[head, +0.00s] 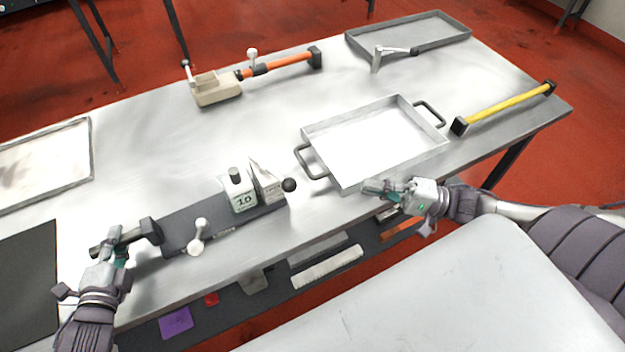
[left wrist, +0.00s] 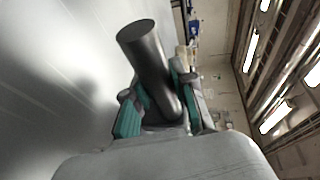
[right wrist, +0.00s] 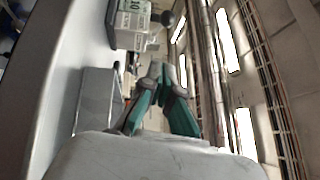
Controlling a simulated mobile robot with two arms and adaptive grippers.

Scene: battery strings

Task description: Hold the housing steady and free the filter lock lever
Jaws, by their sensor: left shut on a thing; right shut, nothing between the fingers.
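A dark grey slab-like housing (head: 175,229) lies near the table's front edge, with a dark block at its left end. A dark round bar (head: 98,250) sticks out from that end; it also shows in the left wrist view (left wrist: 143,50). My left gripper (head: 122,238) is shut on this bar. A white lever with a round knob (head: 198,235) stands on the housing; I cannot tell whether it is the filter lock lever. My right gripper (head: 372,187) is shut and empty by the front corner of a tray, well right of the housing.
A block marked 10 (head: 240,193) and a pale wedge (head: 264,183) with a black ball stand at the slab's right end. The two-handled metal tray (head: 343,184) is right of them. A beige box (head: 215,92) with an orange bar and a yellow bar (head: 505,107) lie farther back.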

